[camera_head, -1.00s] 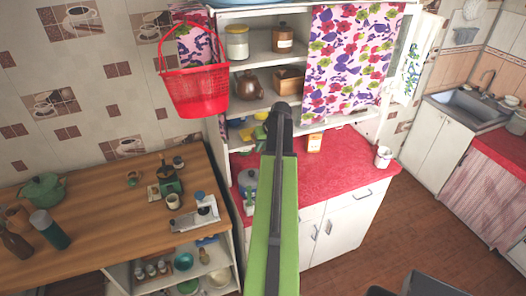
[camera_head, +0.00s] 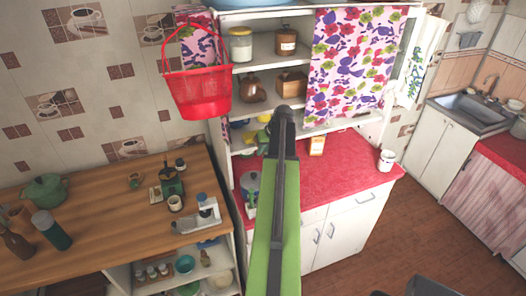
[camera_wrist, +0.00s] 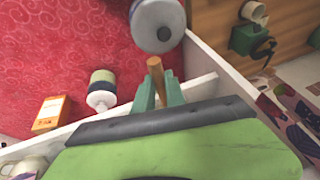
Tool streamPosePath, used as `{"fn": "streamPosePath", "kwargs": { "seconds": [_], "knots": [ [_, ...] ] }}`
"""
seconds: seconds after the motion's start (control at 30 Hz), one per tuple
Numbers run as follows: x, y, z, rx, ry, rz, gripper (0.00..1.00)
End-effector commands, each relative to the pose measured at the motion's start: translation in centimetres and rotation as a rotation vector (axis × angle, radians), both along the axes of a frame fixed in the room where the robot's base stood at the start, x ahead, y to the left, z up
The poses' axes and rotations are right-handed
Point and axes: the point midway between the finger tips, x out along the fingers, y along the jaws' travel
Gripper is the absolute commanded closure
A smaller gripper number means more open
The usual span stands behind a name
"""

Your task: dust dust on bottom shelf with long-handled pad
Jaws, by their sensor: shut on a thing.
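My gripper (camera_wrist: 158,92) has green fingers shut on a short visible length of wooden handle (camera_wrist: 156,72) in the wrist view. I take it for the long-handled pad; its pad end is out of sight. The gripper is above the red counter, near the lidded grey pot (camera_wrist: 157,25). In the head view my green arm hides the gripper. The cupboard's lowest shelf (camera_head: 243,149), with yellow items on it, shows left of my arm, partly hidden. Open shelves (camera_head: 150,285) also stand under the wooden counter. I cannot make out dust on either.
A bottle (camera_wrist: 102,90), an orange box (camera_wrist: 51,113) and a white mug (camera_head: 386,160) stand on the red counter (camera_head: 335,180). A red basket (camera_head: 198,92) hangs left of the cupboard. A floral curtain (camera_head: 350,60) covers its right side. Tiled floor is clear at right.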

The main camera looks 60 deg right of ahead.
Motion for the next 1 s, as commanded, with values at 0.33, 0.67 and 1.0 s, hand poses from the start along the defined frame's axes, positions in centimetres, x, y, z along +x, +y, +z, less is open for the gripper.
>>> {"fn": "streamPosePath", "kwargs": {
  "seconds": [0.33, 0.67, 1.0],
  "knots": [
    [-0.3, -0.5, -0.1, 0.0, 0.0, -0.002, 1.0],
    [-1.1, -1.4, -0.1, 0.0, 0.0, -0.001, 1.0],
    [-1.9, -2.5, -0.2, 0.0, -0.001, -0.002, 1.0]
  ]
}}
